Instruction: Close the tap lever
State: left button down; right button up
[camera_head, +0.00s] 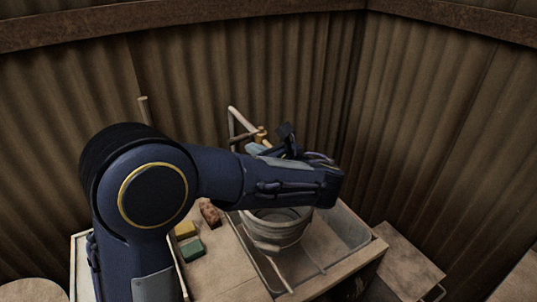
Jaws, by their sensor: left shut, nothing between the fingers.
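A pale pipe (234,117) rises behind the sink and bends down to the right to a brass-coloured tap (261,134). My left arm comes in from the left and crosses in front of the tap's lower part. My left gripper (286,131) is dark, small in view and shut with nothing in it, close to the right of the tap. I cannot tell whether it touches the tap. The lever is not clearly made out; my wrist and gripper cover that area. My right gripper is not in view.
A metal bucket (275,232) stands in a clear-walled basin (345,229) below the tap. A green block (192,249), a yellow block (185,230) and a reddish-brown block (209,212) lie on the worktop to its left. Corrugated walls (430,110) close in the corner behind.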

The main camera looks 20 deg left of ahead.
aim_at(236, 139)
pick_arm(q)
jog(key=shift+p+x, duration=0.3)
jog(key=shift+x, duration=2)
jog(key=shift+w+a+r+p, duration=0.15)
jog(key=shift+a+p, duration=0.1)
jog(key=shift+a, duration=0.15)
jog(key=shift+w+a+f+p, duration=0.1)
jog(key=shift+w+a+p, duration=0.1)
jog(key=shift+a, duration=0.35)
jog(key=shift+s+r, duration=0.1)
